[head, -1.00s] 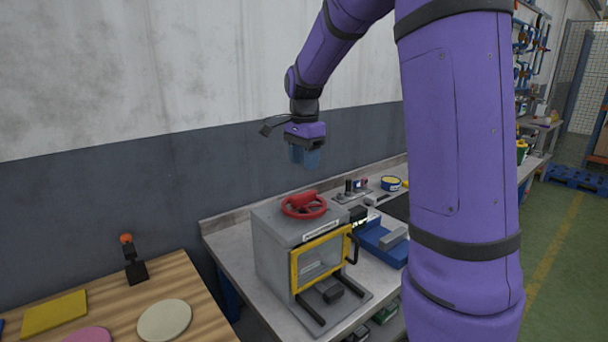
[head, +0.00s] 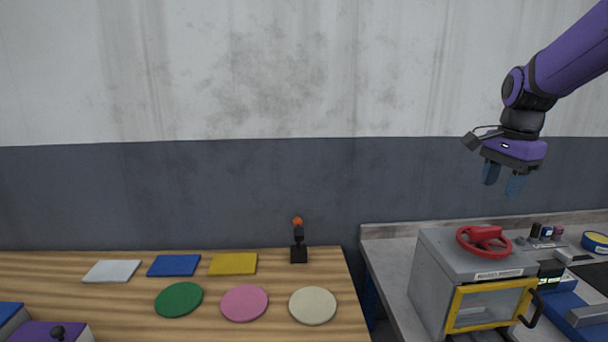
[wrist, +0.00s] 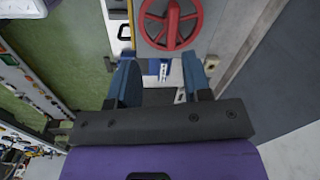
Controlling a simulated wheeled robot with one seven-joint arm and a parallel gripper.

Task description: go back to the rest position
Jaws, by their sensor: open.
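My gripper (head: 503,181) hangs in the air at the right of the head view, fingers pointing down. Its two blue fingers are apart with nothing between them. It is above a grey box (head: 428,281) with a red handwheel (head: 484,241) on top and a yellow-framed front window. In the wrist view my open gripper (wrist: 162,78) shows both blue fingers, with the red handwheel (wrist: 170,22) beyond them, clear of the fingertips. My purple arm enters from the upper right.
A wooden table (head: 110,319) at left holds coloured squares, round discs including a green disc (head: 179,299), and a small black stand with an orange tip (head: 298,241). A grey bench (head: 388,262) carries the box and a blue device (head: 565,310). Air before the wall is clear.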

